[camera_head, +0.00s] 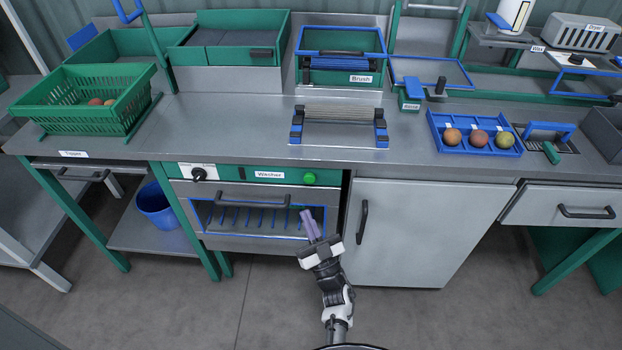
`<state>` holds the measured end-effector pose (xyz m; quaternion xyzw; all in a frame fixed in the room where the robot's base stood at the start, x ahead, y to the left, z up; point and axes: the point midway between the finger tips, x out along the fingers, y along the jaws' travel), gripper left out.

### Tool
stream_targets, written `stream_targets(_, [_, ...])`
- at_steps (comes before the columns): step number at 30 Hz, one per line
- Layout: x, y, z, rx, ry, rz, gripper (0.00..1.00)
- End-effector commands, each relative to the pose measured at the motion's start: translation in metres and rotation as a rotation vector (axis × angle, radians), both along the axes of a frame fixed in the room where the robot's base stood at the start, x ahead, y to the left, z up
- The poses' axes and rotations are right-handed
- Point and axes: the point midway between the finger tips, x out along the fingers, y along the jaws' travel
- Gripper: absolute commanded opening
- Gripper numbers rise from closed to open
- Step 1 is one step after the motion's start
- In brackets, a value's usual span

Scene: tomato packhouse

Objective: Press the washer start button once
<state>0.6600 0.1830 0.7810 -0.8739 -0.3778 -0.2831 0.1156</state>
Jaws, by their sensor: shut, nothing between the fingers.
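The washer (240,174) is built in under the counter, with its label on a green front panel. A round green button (309,178) sits at the right end of that panel. A black knob (198,174) is at the panel's left end. Below is the washer door (215,192) with a dark handle and a blue-framed window. My gripper (309,212) is shut and empty, its purple fingers together and pointing up. In the picture it is just below the green button, in front of the door's right part. I cannot tell how far it stands from the front.
A grey cabinet door (430,230) with a dark handle (362,222) is right of the washer. The counter (230,125) overhangs above. A blue bucket (157,205) stands on a low shelf at left. The floor (190,310) in front is clear.

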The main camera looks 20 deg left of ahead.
Motion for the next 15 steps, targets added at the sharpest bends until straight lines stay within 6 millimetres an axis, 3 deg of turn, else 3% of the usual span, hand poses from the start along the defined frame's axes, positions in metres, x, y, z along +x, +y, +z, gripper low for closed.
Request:
stream_targets(8, [0.015,0.005,-0.001,0.0,-0.003,-0.001,0.0])
stream_targets(15, [0.049,0.014,-0.002,0.0,-0.003,0.0,0.0])
